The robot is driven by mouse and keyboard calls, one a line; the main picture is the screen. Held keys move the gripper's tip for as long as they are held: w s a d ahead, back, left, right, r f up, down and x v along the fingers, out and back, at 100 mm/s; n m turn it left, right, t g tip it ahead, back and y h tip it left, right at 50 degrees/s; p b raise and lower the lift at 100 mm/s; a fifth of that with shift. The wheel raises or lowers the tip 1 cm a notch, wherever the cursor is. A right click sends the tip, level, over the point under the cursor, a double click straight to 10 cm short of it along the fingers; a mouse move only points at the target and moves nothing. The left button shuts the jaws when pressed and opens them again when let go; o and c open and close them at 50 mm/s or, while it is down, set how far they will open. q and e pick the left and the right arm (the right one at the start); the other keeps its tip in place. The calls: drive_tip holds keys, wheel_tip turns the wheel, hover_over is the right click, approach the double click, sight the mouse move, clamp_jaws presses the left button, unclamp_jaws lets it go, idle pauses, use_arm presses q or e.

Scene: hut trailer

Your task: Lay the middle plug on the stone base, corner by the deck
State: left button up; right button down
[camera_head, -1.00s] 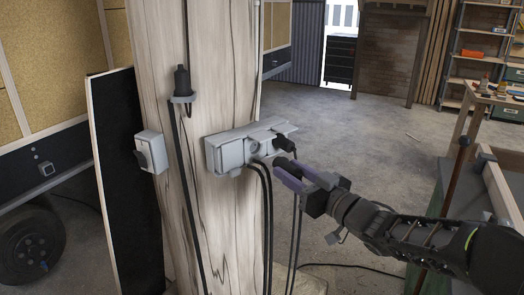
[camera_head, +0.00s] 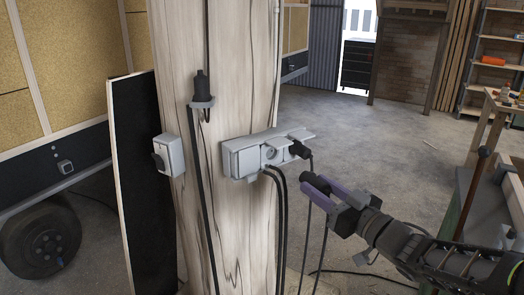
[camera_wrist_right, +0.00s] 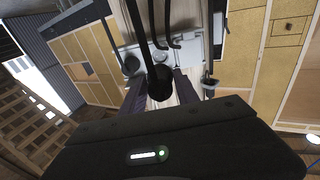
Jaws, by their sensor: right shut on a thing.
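My right gripper (camera_head: 326,190) is shut on a black plug (camera_head: 315,180), to the right of the grey socket box (camera_head: 245,158) on the wooden post. The plug is apart from the box, and a black cable hangs from it. In the right wrist view the plug (camera_wrist_right: 160,84) shows between the purple fingers, with the box (camera_wrist_right: 133,62) behind. Another black plug (camera_head: 299,150) sits at the box's right end. A pale strip (camera_head: 297,282) at the post's foot may be the stone base; most of it is out of view. My left gripper is not in view.
The wooden post (camera_head: 235,230) fills the middle, with a grey switch (camera_head: 168,156) and a hung black connector (camera_head: 202,88). Several cables hang below the box. A workbench (camera_head: 500,105) stands at the right. The concrete floor behind is open.

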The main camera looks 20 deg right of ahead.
drive_tip(key=shift+r, duration=0.1)
drive_tip(key=a+f+n+g+y, duration=0.45)
drive_tip(key=a+f+y, duration=0.3)
drive_tip(key=a, duration=0.35)
drive_tip(key=s+f+n+g+y, duration=0.2)
drive_tip(key=s+f+n, duration=0.1)
drive_tip(key=f, duration=1.6)
drive_tip(key=shift+s+a+f, duration=0.15)
drive_tip(key=shift+s+a, duration=0.2)
drive_tip(key=shift+a, duration=0.1)
drive_tip(key=shift+w, duration=0.1)
